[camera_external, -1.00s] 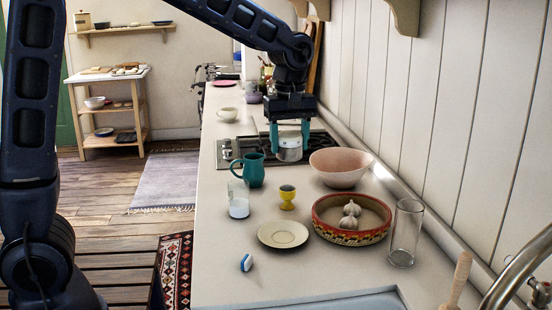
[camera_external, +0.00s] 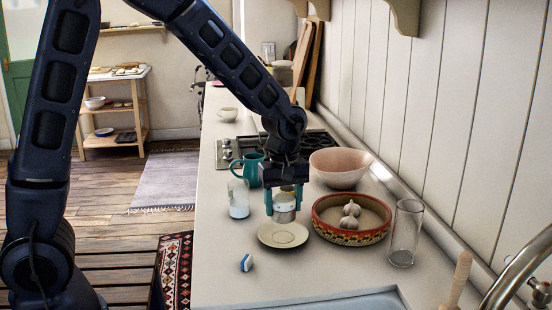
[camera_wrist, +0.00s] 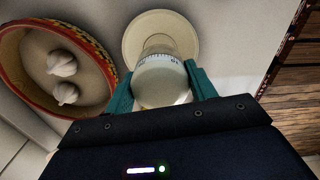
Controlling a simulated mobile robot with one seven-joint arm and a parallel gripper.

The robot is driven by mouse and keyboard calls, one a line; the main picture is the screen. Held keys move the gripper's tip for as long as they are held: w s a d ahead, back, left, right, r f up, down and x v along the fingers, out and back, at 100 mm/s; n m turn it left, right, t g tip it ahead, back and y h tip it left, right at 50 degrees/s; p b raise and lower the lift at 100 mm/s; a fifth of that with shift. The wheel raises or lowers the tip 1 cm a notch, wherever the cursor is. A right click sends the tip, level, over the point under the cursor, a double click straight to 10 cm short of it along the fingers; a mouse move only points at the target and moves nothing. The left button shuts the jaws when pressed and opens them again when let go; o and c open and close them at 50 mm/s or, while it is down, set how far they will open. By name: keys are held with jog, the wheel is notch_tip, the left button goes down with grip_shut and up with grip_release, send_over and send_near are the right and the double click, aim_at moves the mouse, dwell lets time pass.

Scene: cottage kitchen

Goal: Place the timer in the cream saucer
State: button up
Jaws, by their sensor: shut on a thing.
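My gripper (camera_external: 284,206) is shut on the timer (camera_external: 284,212), a small white and silver cylinder. The timer also shows between the teal fingers in the wrist view (camera_wrist: 161,78). The cream saucer (camera_external: 283,238) lies on the counter, empty. In the external view the timer hangs over the saucer's back part. In the wrist view the saucer (camera_wrist: 133,38) shows beyond the timer, which covers part of it. Whether the timer touches the saucer cannot be told.
A patterned bowl (camera_external: 327,233) with garlic stands just right of the saucer, a clear glass (camera_external: 405,233) beyond it. A glass with white contents (camera_external: 238,200) and a teal mug (camera_external: 250,170) stand left and behind. A small blue and white object (camera_external: 246,262) lies in front. A pink bowl (camera_external: 340,168) is behind.

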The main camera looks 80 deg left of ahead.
aim_at(283, 222)
jog(key=shift+f, duration=2.65)
jog(key=shift+f, duration=0.1)
jog(key=o, duration=1.2)
notch_tip(283, 222, up, 12)
jog(key=shift+r, duration=0.15)
